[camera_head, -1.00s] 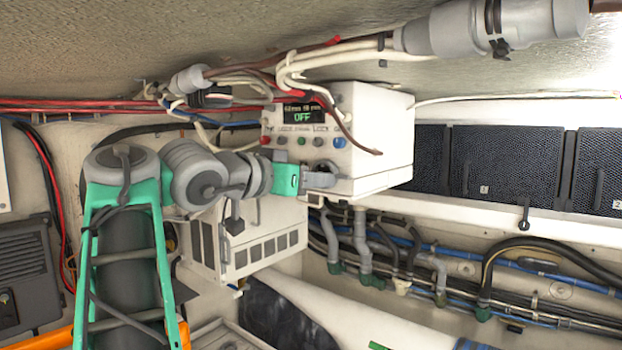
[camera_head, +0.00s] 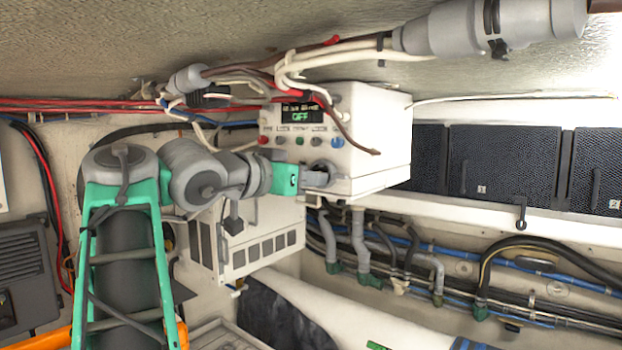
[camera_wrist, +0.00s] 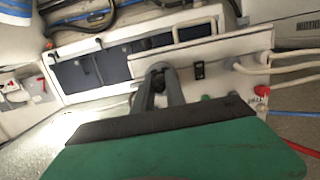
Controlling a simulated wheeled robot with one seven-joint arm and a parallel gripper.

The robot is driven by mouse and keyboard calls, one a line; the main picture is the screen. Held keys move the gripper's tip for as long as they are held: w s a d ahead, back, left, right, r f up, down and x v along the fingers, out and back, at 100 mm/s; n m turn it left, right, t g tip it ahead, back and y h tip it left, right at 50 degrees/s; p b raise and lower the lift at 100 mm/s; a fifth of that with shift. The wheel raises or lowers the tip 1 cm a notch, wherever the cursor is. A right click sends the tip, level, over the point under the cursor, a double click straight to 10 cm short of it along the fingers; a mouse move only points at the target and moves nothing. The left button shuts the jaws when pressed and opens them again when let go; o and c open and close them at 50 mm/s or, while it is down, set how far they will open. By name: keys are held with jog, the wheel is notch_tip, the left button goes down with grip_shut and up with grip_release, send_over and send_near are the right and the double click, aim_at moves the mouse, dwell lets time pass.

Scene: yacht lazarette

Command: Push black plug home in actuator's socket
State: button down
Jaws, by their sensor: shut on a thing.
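The white box with a small display and a row of coloured buttons (camera_head: 370,140), perhaps the actuator, hangs under the ceiling in the head view. My gripper (camera_head: 322,174) is at the lower right of its button face, below the buttons. In the wrist view my gripper's two grey fingers (camera_wrist: 158,88) are close together, shut on a small dark piece (camera_wrist: 158,70), apparently the black plug. The box face (camera_wrist: 225,66) lies just beyond the fingertips. The socket cannot be made out, nor how deep the plug sits.
Cream and brown cables (camera_head: 300,68) loop over the box's top, one brown cable hanging across its front corner. A second white box with slots (camera_head: 250,250) stands below my arm. Hoses and pipes (camera_head: 400,255) run lower right. Dark mesh panels (camera_head: 505,165) line the right wall.

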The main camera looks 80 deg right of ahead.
jog(key=shift+s+d, duration=0.1)
jog(key=c, duration=1.3)
grip_release()
jog(key=shift+d, duration=0.15)
